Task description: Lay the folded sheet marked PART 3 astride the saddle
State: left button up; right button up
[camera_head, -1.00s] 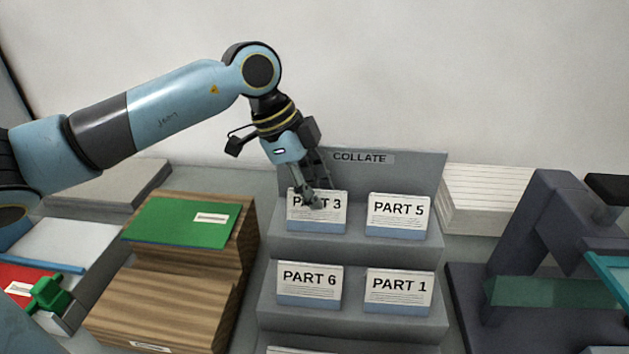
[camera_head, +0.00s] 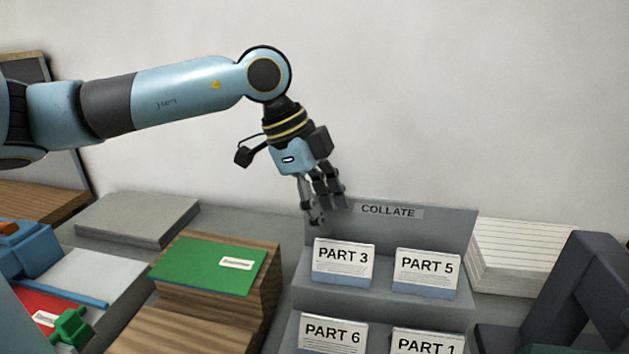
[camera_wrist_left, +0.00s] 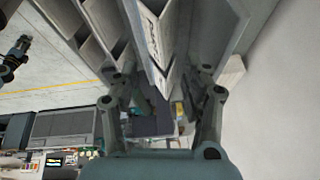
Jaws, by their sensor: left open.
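The folded sheet marked PART 3 (camera_head: 342,262) stands at the left of the upper step of the grey COLLATE rack, its printed face toward me. My left gripper (camera_head: 325,212) is open and empty, fingers down, just above and behind that sheet in the head view. In the left wrist view the open fingers (camera_wrist_left: 160,85) stand either side of pale folded edges (camera_wrist_left: 157,45), whose lettering is too skewed to read. A dark frame (camera_head: 582,290) stands at the right edge, cut off; I cannot tell a saddle on it. My right gripper is not in view.
PART 5 (camera_head: 427,272) stands close beside PART 3; PART 6 (camera_head: 333,333) and PART 1 (camera_head: 425,342) are on the step below. The COLLATE back panel (camera_head: 440,222) rises behind. A green folder (camera_head: 208,264) lies on wooden steps at left. A white paper stack (camera_head: 525,250) is at right.

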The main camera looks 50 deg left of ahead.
pick_arm(q)
jog(key=shift+p+v, duration=1.25)
jog(key=shift+v, duration=1.3)
jog(key=shift+d, duration=0.1)
